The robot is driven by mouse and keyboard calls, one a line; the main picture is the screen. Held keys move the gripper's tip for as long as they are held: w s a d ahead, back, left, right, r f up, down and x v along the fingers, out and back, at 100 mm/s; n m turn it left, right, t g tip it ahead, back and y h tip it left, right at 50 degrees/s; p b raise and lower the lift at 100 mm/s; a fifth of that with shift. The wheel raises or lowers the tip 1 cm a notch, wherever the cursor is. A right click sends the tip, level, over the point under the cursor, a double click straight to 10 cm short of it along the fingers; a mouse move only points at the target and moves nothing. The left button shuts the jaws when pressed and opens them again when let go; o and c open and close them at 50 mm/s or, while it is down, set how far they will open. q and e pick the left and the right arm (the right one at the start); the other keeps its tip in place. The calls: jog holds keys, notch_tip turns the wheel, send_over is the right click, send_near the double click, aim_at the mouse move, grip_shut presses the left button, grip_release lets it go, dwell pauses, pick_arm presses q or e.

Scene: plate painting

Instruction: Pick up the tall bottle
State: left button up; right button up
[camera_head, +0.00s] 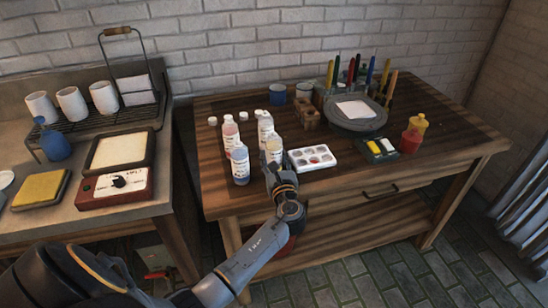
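Several white bottles with printed labels stand upright on the left part of the wooden table. One is at the back left (230,136), one at the back right (265,128), one at the front left (240,165) and one at the front right (274,149). I cannot tell for sure which is the tall bottle. My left gripper (271,164) is at the front right bottle, with its fingers at the lower left of it. The fingers are small and dark, so I cannot tell whether they touch or hold it. My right gripper is out of view.
A white paint palette (312,158) lies close right of my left gripper. A round grey stand (355,125) with brushes is behind it. Red (410,141) and yellow (419,123) containers stand at the right. A side counter holds cups and a red-fronted device (115,187).

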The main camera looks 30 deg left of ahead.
aim_at(271, 143)
pick_arm(q)
jog(key=shift+r, duration=0.15)
jog(key=shift+r, duration=0.25)
notch_tip(271, 143, up, 2)
jog(key=shift+r+p, duration=0.1)
jog(key=shift+p, duration=0.25)
jog(key=s+r, duration=0.1)
jog(key=s+d+r+p, duration=0.1)
jog(key=r, duration=0.1)
jog(key=s+r, duration=0.2)
jog(key=shift+d+r+p, duration=0.25)
jog(key=shift+d+p, duration=0.05)
jog(key=shift+p, duration=0.05)
jog(key=s+d+r, duration=0.3)
jog(key=s+r, duration=0.1)
jog(key=s, duration=0.5)
jog(key=shift+d+r+p, duration=0.25)
jog(key=shift+r+p, duration=0.05)
